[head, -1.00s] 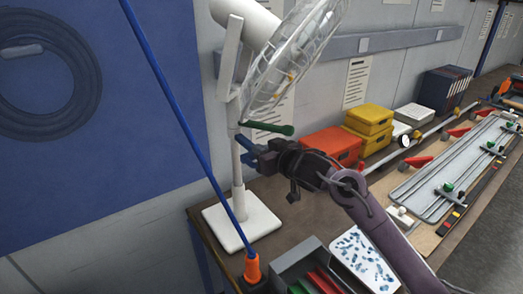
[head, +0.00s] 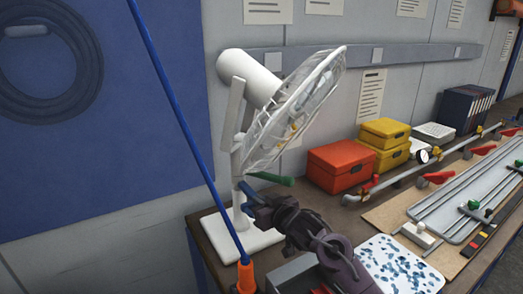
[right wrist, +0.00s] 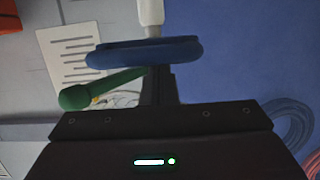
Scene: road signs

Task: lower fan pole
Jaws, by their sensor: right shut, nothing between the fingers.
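The white fan (head: 258,85) has a caged head tilted upward, on a thin white pole (head: 239,205) over a square white base (head: 215,232) at the bench's left end. A green lever (head: 272,179) sticks out to the right, just below the cage. My right gripper (head: 248,200) is shut and empty, with its blue fingers beside the pole, just below the lever. In the right wrist view, the blue fingers (right wrist: 145,52) lie close to the white pole (right wrist: 151,14) and the green lever (right wrist: 100,88); I cannot tell whether they touch. My left gripper is out of view.
A blue rod (head: 190,135) with an orange foot (head: 246,277) slants in front of the fan. A red box (head: 340,166) and yellow boxes (head: 384,133) stand behind to the right. A blue-spotted white tray (head: 398,265) lies near my right arm.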

